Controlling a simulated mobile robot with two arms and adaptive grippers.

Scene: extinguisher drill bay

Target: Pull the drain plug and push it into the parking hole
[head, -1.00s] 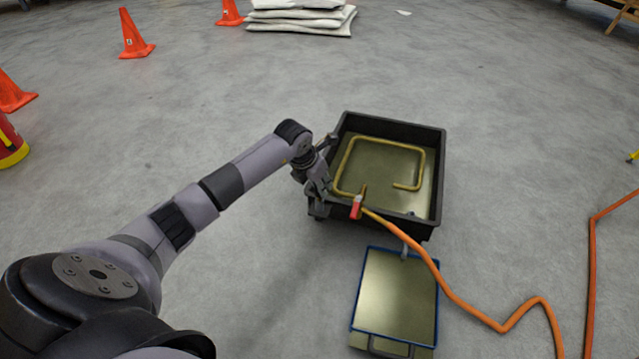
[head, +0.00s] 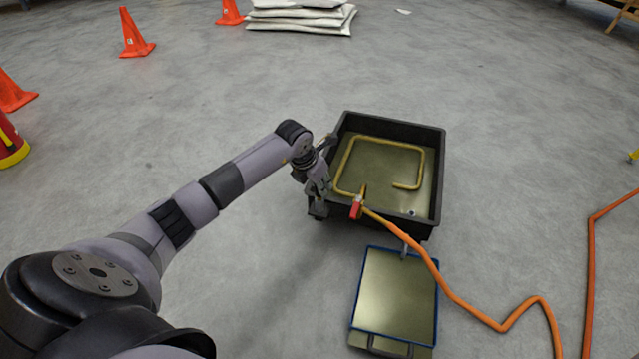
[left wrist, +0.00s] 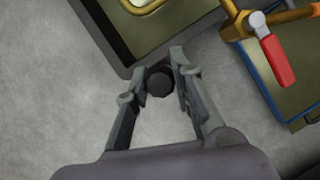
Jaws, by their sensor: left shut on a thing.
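My left gripper (head: 319,192) is at the left outer side of the black tray (head: 385,125). In the left wrist view the gripper (left wrist: 157,72) is shut on a dark, round, knob-like piece, which looks like the drain plug (left wrist: 159,83). The plug is close to the tray's outer wall; I cannot tell whether it still sits in the wall. In the head view the gripper hides it. I cannot make out the parking hole for certain; a small light-rimmed spot shows on the tray floor near its front right corner. My right gripper is not in view.
A bent brass pipe (head: 424,160) lies over the tray. Its red valve handle (head: 356,208) is close right of my gripper. Cones (head: 132,35) stand far left; the floor left of the tray is clear.

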